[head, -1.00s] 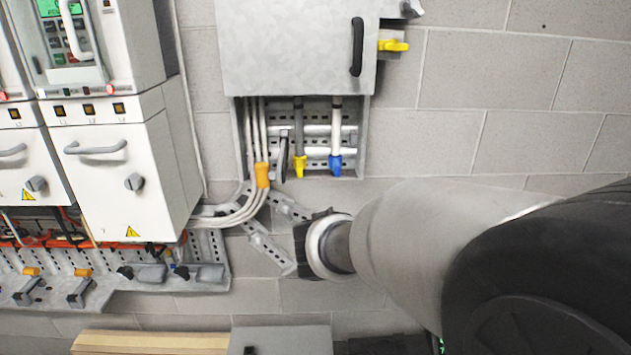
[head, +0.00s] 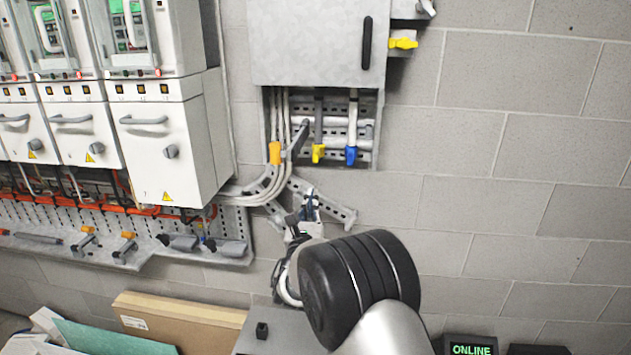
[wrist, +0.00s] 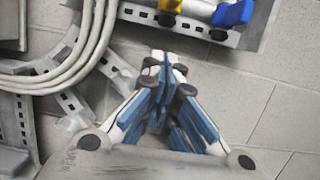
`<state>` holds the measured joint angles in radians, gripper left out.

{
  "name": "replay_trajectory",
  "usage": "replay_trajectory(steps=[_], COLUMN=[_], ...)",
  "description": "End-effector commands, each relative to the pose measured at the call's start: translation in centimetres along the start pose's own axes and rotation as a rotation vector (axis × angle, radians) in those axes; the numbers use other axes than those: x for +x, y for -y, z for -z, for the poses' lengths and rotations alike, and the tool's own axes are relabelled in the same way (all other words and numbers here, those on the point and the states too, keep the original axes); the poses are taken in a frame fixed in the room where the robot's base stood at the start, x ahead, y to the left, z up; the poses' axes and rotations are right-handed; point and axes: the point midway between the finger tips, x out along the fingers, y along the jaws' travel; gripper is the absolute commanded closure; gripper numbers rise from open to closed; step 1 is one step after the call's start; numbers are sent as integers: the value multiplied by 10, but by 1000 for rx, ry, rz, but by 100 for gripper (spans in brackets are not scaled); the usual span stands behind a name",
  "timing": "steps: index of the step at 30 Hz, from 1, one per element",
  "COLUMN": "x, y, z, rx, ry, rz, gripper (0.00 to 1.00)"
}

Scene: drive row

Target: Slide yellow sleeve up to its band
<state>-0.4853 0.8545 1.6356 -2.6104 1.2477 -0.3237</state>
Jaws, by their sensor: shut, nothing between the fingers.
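A yellow sleeve-like piece (head: 318,153) sits low on a dark grey vertical rod under the grey wall cabinet. It also shows at the top of the wrist view (wrist: 222,14). I cannot make out a band on the rod. A blue piece (head: 351,155) sits on the white rod to its right. An orange-yellow collar (head: 275,153) wraps the white cables to its left. My gripper (head: 311,200) is shut and empty, below the yellow piece and apart from it. Its blue-padded fingers (wrist: 165,75) meet in the wrist view.
The grey cabinet (head: 305,45) hangs above the rods. A dark lever (head: 298,138) stands between collar and yellow piece. Perforated brackets (head: 335,208) and curved cables lie behind and left of my gripper. White drive units (head: 165,150) stand left. The block wall at right is clear.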

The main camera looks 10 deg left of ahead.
Motion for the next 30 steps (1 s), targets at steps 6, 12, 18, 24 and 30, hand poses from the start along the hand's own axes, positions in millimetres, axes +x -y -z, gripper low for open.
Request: replay_trajectory(steps=[6,12,18,24,30], x=[46,50,52,52,54], y=[1,0,0,0,-8], z=[1,-30,-38,-39,-48], rx=[2,2,1,1,3], ry=[2,2,-1,-1,2], rz=[3,1,1,1,1], gripper=[100,100,100,100,100])
